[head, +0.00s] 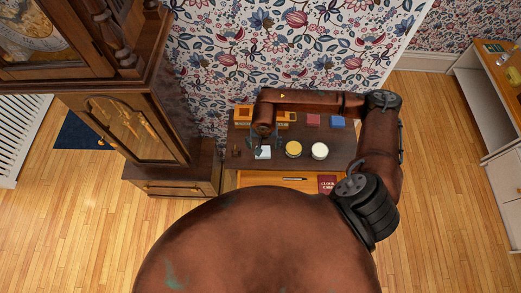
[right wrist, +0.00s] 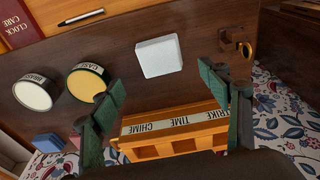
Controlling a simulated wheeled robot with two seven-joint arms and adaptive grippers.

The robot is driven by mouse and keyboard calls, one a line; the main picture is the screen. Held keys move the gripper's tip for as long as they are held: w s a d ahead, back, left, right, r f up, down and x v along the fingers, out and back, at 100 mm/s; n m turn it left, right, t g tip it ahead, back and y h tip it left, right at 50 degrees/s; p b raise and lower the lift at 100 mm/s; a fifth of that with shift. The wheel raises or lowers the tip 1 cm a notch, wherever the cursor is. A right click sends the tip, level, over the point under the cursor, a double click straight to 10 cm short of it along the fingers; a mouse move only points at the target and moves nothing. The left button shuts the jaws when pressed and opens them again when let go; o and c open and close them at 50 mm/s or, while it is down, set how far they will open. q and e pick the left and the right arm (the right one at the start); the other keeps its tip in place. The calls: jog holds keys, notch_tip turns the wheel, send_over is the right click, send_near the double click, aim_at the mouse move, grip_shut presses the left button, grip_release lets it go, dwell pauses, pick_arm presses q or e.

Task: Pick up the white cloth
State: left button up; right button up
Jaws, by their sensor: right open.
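The white cloth (head: 263,153) is a small, flat, pale square lying on the dark wooden table top. It also shows whole in the right wrist view (right wrist: 158,56). My right gripper (head: 265,142) is over the cloth's back edge in the head view, fingers pointing down. In the right wrist view its two green fingers (right wrist: 158,82) are spread wide, with nothing between them. The cloth lies beyond the fingertips, roughly centred between them; the height of the gap is hard to tell. My left gripper is not in view.
Beside the cloth stand a yellow tin (head: 293,149) and a white tin (head: 319,151). An orange labelled rack (right wrist: 170,130) is behind, a brass key-like piece (right wrist: 236,43) to one side. A red book (head: 327,183) and pen (head: 294,179) lie in front. A tall clock (head: 130,125) stands left.

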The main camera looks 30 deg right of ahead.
aim_at(266, 154)
notch_tip(266, 154, down, 3)
jog(key=shift+w+a+r+p, duration=0.1)
jog(key=shift+w+p, duration=0.05)
jog(key=shift+p, duration=0.15)
jog(key=f, duration=0.3)
jog(key=shift+w+f, duration=0.25)
jog(key=shift+f, duration=0.15)
jog(key=c, duration=1.2)
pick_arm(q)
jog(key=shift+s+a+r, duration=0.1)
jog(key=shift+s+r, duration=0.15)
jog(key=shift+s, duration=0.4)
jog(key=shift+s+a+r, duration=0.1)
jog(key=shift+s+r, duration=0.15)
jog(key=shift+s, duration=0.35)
pick_arm(e)
jog(key=shift+o, duration=0.2)
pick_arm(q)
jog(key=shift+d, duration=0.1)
pick_arm(e)
jog(key=shift+d, duration=0.2)
